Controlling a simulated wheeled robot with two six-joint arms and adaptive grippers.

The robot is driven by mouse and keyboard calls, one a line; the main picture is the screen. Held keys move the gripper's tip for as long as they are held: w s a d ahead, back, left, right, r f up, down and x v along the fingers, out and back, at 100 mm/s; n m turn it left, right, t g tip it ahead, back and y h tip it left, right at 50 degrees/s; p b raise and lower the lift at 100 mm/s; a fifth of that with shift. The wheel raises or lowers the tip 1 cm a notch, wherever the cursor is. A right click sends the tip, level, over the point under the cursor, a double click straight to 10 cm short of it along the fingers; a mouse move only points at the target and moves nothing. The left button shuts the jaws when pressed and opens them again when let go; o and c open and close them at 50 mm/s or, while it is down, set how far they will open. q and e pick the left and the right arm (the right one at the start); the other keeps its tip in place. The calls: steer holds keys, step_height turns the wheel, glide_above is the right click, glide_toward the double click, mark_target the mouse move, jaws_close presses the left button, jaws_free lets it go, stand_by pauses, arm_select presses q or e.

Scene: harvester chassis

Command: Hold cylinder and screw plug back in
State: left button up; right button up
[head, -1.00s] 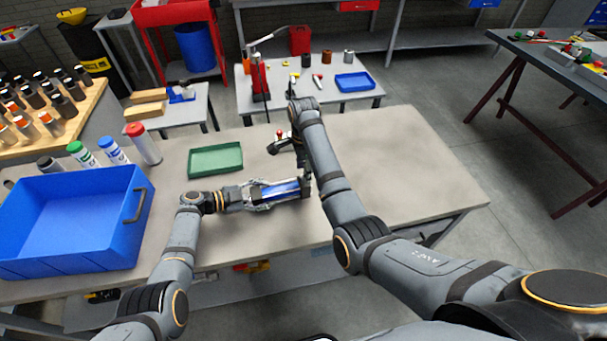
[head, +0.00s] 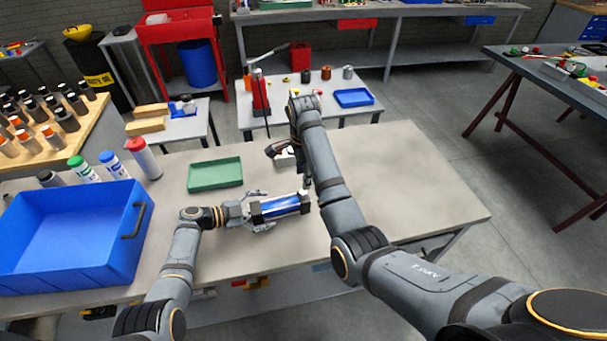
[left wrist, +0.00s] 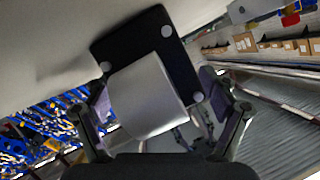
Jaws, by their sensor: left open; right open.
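The cylinder (head: 282,207) lies on the bench, with a blue body and dark ends. My left gripper (head: 260,212) is open at its left end, with the fingers spread on either side. In the left wrist view, a silver body with a black square end plate (left wrist: 178,55) shows between the spread fingers (left wrist: 160,108); finger contact cannot be told. My right gripper (head: 298,170) is open and points down by the cylinder's right end, partly hidden behind my right arm. I cannot make out the plug.
A green tray (head: 215,187) lies behind the left gripper. A blue bin (head: 70,270) and several capped bottles (head: 112,163) stand at the left. A small pale item (head: 284,154) lies behind the right gripper. The bench's right side is clear.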

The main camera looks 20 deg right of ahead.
arm_select(q)
steer(key=v, duration=1.2)
steer(key=shift+f, duration=0.1)
